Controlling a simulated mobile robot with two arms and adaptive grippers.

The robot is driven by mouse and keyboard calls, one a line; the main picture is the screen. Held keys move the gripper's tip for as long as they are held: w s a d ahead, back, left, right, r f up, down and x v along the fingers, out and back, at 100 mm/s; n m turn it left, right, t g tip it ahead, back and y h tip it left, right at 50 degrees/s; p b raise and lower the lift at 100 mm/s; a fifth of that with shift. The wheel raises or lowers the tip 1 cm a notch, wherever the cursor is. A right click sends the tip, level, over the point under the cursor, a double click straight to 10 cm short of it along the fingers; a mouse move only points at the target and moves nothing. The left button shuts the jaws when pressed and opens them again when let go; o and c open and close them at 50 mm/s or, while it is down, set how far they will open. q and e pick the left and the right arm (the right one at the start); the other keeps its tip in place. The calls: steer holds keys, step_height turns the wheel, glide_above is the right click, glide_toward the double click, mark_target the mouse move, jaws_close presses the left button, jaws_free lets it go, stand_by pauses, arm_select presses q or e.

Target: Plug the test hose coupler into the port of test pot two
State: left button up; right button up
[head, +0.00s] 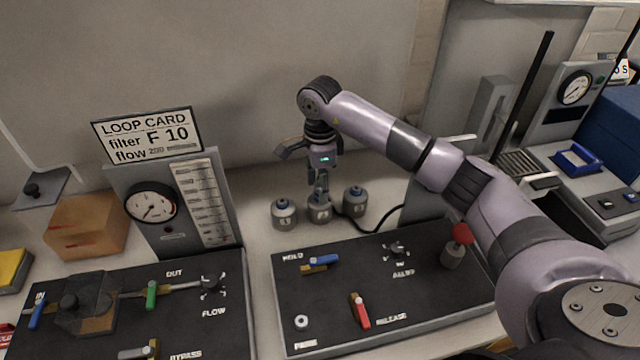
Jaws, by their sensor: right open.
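Three small grey test pots stand in a row behind the right-hand panel: a left pot (284,214), a middle pot (319,212) and a right pot (354,203). The black test hose (378,226) curves right from there. My left gripper is out of view.
The right black panel (335,287) holds a blue lever, a red lever (360,311) and a red knob (461,233). A gauge stand (226,225) with a loop card (150,135) stands left of the pots. My right arm spans the right side.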

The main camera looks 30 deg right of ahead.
step_height(320, 180, up, 12)
stand_by(0.5)
stand_by(0.4)
